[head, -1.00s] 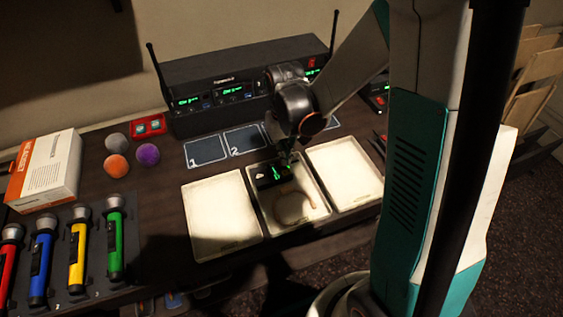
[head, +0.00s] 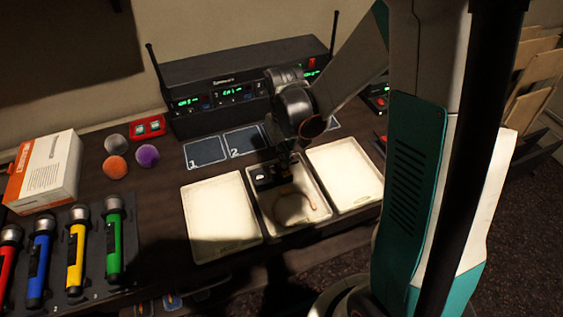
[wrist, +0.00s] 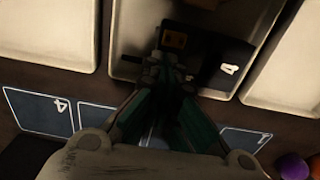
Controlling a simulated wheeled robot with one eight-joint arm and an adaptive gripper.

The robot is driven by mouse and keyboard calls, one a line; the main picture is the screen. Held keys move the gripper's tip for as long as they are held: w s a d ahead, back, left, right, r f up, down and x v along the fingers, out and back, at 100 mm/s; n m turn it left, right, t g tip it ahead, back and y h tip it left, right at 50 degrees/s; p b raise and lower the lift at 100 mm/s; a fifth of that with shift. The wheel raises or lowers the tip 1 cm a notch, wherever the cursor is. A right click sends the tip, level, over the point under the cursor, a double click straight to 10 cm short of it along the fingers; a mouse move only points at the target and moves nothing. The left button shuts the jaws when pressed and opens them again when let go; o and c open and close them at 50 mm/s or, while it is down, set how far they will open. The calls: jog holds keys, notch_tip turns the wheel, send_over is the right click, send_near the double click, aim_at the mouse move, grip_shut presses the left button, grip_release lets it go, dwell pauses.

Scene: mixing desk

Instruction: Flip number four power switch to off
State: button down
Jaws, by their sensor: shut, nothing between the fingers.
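A black box (head: 268,178) with a white number 4 lies in the far end of the middle white tray (head: 314,213). In the wrist view the box (wrist: 213,60) shows the 4 to the right and a small brownish square at its upper left. No lit display shows on it. My gripper (head: 287,158) is shut and empty, pointing down at the box. In the wrist view the fingertips (wrist: 168,66) are over the box's left part. I cannot tell whether they touch it. The power switch is too dark or hidden to make out.
White trays stand to the left (head: 222,215) and right (head: 345,175) of the middle one. Behind are numbered pads (head: 205,151) and a black receiver rack (head: 235,75) with antennas. Coloured microphones (head: 114,240), foam balls (head: 115,166) and a carton (head: 45,170) are at the left.

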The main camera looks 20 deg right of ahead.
jog(key=shift+r+p, duration=2.15)
jog(key=shift+r, duration=1.15)
notch_tip(320, 180, up, 10)
jog(key=t, duration=0.3)
send_over(288, 174)
jog(key=s+r+t, duration=0.4)
jog(key=s+r, duration=0.3)
jog(key=s, duration=0.2)
jog(key=shift+a+r, duration=0.15)
jog(key=shift+r, duration=0.05)
